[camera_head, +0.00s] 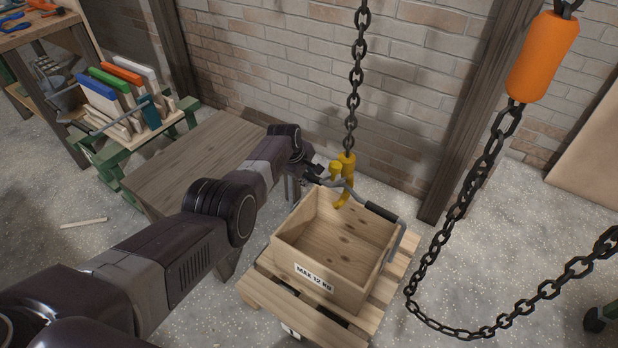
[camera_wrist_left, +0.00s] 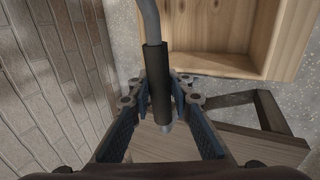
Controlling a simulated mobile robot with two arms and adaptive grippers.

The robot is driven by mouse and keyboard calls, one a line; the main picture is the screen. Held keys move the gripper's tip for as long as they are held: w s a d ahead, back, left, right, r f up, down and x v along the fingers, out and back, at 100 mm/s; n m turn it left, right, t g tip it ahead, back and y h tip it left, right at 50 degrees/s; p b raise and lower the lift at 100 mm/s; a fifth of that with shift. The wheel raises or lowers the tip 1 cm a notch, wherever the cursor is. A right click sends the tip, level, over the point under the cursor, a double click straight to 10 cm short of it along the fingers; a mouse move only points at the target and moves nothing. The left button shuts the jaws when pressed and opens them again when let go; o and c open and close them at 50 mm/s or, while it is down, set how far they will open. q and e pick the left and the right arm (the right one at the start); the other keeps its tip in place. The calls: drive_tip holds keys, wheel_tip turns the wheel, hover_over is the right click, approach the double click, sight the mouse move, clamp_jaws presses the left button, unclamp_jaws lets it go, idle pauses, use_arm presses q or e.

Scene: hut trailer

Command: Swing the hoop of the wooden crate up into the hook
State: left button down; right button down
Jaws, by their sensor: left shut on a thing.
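The open wooden crate (camera_head: 322,287), labelled MAX 12 KG, sits upright on a pallet; its corner also shows in the left wrist view (camera_wrist_left: 229,63). Its grey metal hoop (camera_head: 395,243) is raised above the box, with a black sleeve (camera_head: 383,212) on it. The yellow hook (camera_head: 347,163) hangs on a chain over the crate's far left corner. The hoop crosses the hook closely; whether it rests in the hook's bend I cannot tell. My left gripper (camera_head: 328,180) is beside the hook, shut on a black sleeve of the hoop (camera_wrist_left: 156,85). My right gripper is not in view.
A pallet (camera_head: 308,318) carries the crate. A wooden table (camera_head: 190,162) stands left under my left arm. A brick wall is close behind the hook. A loose chain (camera_head: 449,226) with an orange grip (camera_head: 543,57) hangs at the right. Floor is open right of the pallet.

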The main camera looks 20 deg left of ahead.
use_arm(q)
drive_tip(key=shift+w+r, duration=0.35)
drive_tip(key=shift+r, duration=0.05)
drive_tip(key=c, duration=1.8)
unclamp_jaws()
drive_tip(key=shift+s, duration=0.1)
drive_tip(key=shift+s+f, duration=0.1)
drive_tip(key=shift+s, duration=0.1)
drive_tip(key=shift+v, duration=0.9)
drive_tip(key=v, duration=1)
drive_tip(key=shift+d, duration=0.1)
